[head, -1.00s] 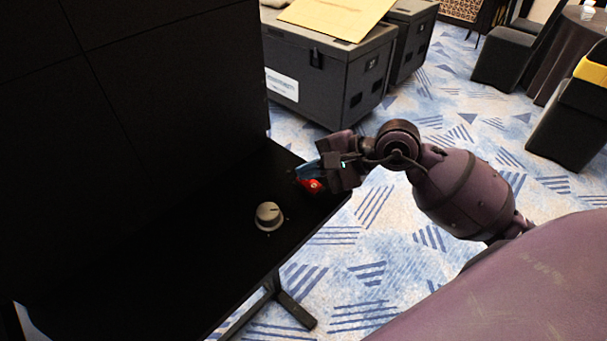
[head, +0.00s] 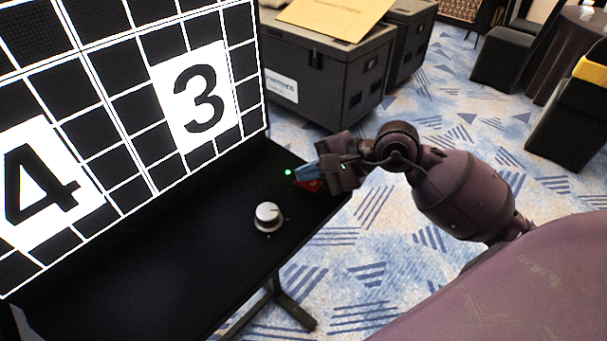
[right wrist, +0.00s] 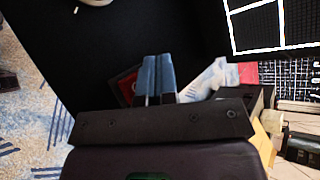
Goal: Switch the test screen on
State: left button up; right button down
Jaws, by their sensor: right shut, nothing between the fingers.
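The test screen (head: 130,100) at the left of the head view is lit, with a white grid on black and the large numbers 4 and 3. A corner of its grid also shows in the right wrist view (right wrist: 270,22). A red switch (head: 312,185) sits near the table's right end, partly hidden by my right gripper (head: 298,173). A green light (head: 288,172) glows beside it. My right gripper is shut and empty, its blue fingertips over the red part. In the right wrist view the fingers (right wrist: 157,78) lie together beside the red part (right wrist: 128,85). My left gripper is out of view.
A silver knob (head: 268,216) stands on the black table (head: 190,270), left of and nearer than the gripper. Dark cases (head: 325,80) stand on the carpet behind the table. The tabletop around the knob is clear.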

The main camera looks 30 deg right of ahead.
aim_at(316, 186)
jog(key=shift+r, duration=0.1)
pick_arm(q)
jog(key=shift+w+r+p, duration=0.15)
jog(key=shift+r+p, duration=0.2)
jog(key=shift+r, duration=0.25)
pick_arm(e)
jog(key=shift+s+d+r, duration=0.1)
jog(key=shift+s+r, duration=0.15)
jog(key=shift+r, duration=0.4)
jog(key=shift+r, duration=0.1)
jog(key=shift+s+d+r+p, duration=0.1)
jog(key=shift+s+r+p, duration=0.15)
jog(key=shift+r+p, duration=0.35)
jog(key=shift+s+d+r+p, duration=0.1)
jog(key=shift+s+r+p, duration=0.15)
jog(key=shift+r, duration=0.7)
jog(key=shift+s+d+r+p, duration=0.1)
jog(key=shift+s+r+p, duration=0.1)
jog(key=shift+r+p, duration=0.45)
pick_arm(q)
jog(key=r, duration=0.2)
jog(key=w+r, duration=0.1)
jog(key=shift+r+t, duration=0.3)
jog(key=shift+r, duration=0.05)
